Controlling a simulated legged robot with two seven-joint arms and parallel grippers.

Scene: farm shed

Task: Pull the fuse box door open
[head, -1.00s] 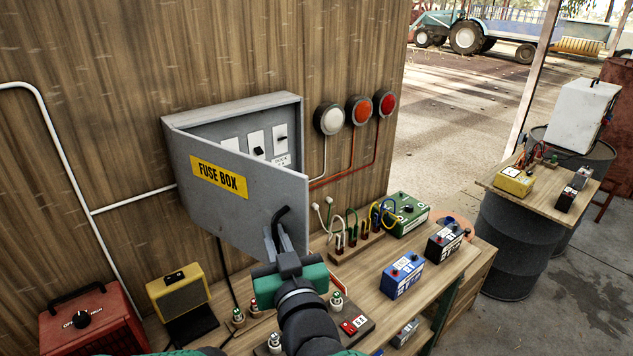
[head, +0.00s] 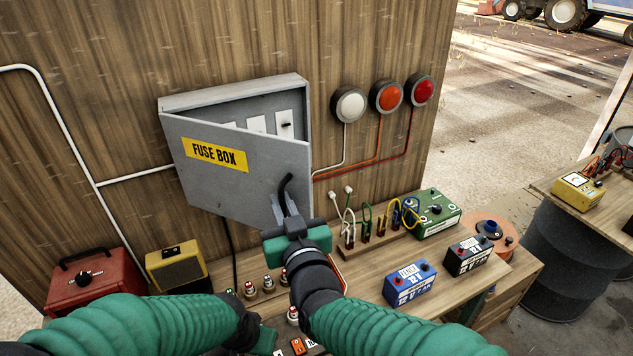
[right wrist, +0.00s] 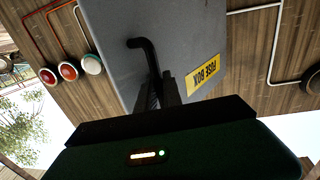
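The grey fuse box (head: 300,98) is mounted on the wooden wall. Its door (head: 235,170), with a yellow FUSE BOX label (head: 215,154), stands partly open, hinged at the left, with switches visible behind its top edge. The bent black handle (right wrist: 140,44) is near the door's lower right. My right gripper (head: 286,205) is at the handle, its fingers (right wrist: 160,92) closed around the handle's lower part in the right wrist view. My left arm crosses the lower left of the head view; its gripper body (head: 264,341) shows at the bottom, fingers hidden.
Below is a bench with a red box (head: 95,283), a yellow box (head: 176,265), blue (head: 409,285) and black (head: 466,257) batteries and a green unit (head: 436,213). Three round lamps (head: 387,97) sit right of the fuse box. Space before the door holds my arms.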

